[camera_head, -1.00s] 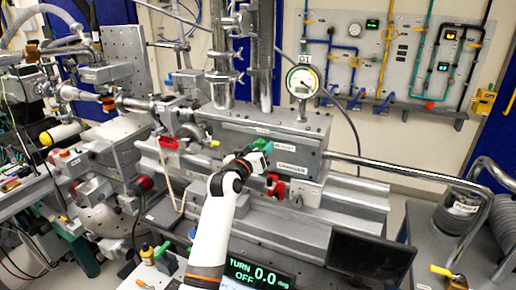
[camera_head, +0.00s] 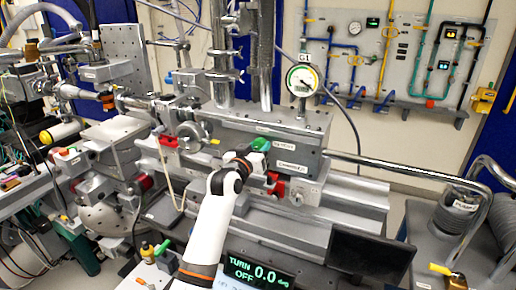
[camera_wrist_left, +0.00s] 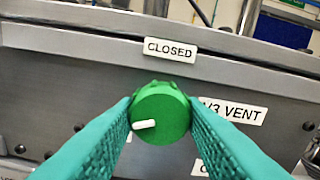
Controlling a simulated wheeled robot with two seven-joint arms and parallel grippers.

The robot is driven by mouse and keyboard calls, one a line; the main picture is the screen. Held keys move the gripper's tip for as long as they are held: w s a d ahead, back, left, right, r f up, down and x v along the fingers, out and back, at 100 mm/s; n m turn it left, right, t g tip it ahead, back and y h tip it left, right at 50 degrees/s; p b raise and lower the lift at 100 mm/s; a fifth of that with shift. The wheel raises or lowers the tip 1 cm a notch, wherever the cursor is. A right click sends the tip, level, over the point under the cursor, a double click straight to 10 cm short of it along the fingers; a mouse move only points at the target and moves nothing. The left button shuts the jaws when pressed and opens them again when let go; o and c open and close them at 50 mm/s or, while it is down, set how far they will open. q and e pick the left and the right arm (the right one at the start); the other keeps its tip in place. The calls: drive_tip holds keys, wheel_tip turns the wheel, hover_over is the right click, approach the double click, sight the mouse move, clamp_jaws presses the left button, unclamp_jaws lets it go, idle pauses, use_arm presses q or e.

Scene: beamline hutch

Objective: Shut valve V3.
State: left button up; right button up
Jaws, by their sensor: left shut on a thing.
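Valve V3's round green knob (camera_wrist_left: 160,106) is on the grey chamber front, with a white pointer mark facing left and slightly down. A "CLOSED" label (camera_wrist_left: 170,50) is above it, a "V3 VENT" label (camera_wrist_left: 234,111) is to its right, and another label below is mostly hidden. My left gripper (camera_wrist_left: 160,120) has its teal fingers on both sides of the knob, shut on it. In the head view the left gripper (camera_head: 256,152) reaches the chamber front, and its fingers and the knob are hard to tell apart. My right gripper is out of view.
A dial gauge (camera_head: 303,80) stands on the chamber top. Red parts (camera_head: 277,187) sit just below and right of the gripper. A steel pipe (camera_head: 400,169) runs off to the right.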

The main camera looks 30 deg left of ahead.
use_arm(q)
drive_tip(key=m+p, duration=0.1)
drive_tip(key=m, duration=0.5)
drive_tip(key=shift+a+r, duration=0.1)
drive_tip(key=m+p, duration=0.1)
drive_tip(key=m, duration=0.3)
drive_tip(key=m+p, duration=0.1)
drive_tip(key=m, duration=0.2)
drive_tip(key=shift+m, duration=0.4)
drive_tip(key=m+p, duration=0.1)
drive_tip(key=m, duration=0.3)
drive_tip(key=shift+p, duration=0.3)
drive_tip(key=shift+m+p, duration=0.55)
drive_tip(key=shift+m, duration=1.65)
drive_tip(key=o, duration=1)
drive_tip(key=shift+c, duration=0.2)
